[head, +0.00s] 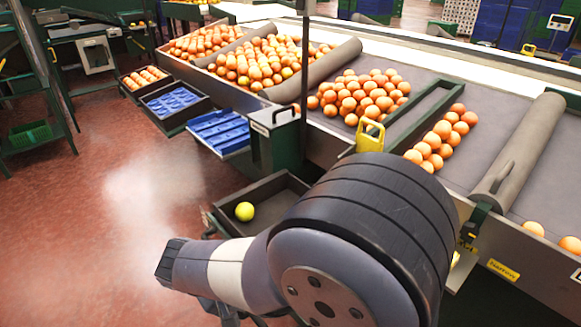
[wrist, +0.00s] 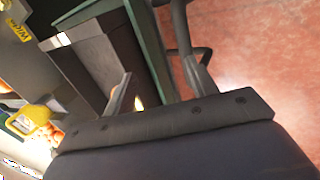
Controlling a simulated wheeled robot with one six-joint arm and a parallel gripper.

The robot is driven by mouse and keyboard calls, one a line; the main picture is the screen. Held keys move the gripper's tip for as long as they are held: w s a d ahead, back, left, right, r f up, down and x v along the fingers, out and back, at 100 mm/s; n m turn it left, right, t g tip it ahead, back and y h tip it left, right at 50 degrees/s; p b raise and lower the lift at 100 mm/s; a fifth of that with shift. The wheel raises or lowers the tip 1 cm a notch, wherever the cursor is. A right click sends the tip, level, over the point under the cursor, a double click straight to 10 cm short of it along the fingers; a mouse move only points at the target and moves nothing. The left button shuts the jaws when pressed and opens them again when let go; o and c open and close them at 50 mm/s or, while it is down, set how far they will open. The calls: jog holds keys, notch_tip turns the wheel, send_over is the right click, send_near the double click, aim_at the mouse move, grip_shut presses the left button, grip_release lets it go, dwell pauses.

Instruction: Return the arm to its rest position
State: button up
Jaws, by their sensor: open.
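My arm (head: 350,250) fills the lower middle of the head view, with its large dark joint in front of the conveyor's side. My gripper (wrist: 160,70) shows in the wrist view with its two fingers apart and nothing held between them. In the head view the gripper is mostly hidden behind my arm. A yellow-green fruit (head: 245,211) lies in a dark open tray (head: 270,189) just beyond my arm. A small yellow patch shows beside the left finger in the wrist view; I cannot tell what it is.
Oranges (head: 360,93) lie in groups on the grey conveyor (head: 430,85), between rollers (head: 520,150). Blue trays (head: 220,133) and a box of oranges (head: 143,77) stand along its left side. A dark post (head: 305,60) rises near the tray. The red floor (head: 90,200) at left is clear.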

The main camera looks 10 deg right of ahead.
jog(key=shift+f+b, duration=2.8)
jog(key=shift+f, duration=0.7)
jog(key=shift+w+d+r, duration=0.1)
jog(key=shift+r, duration=0.1)
jog(key=shift+r+p, duration=0.45)
jog(key=shift+p, duration=0.15)
notch_tip(320, 180, up, 6)
jog(key=p, duration=0.5)
notch_tip(320, 180, down, 8)
jog(key=b, duration=0.6)
jog(key=shift+r+b, duration=0.15)
jog(key=shift+b, duration=0.15)
jog(key=shift+w+d+r+p, duration=0.3)
jog(key=shift+w+d, duration=0.25)
jog(key=shift+d, duration=0.3)
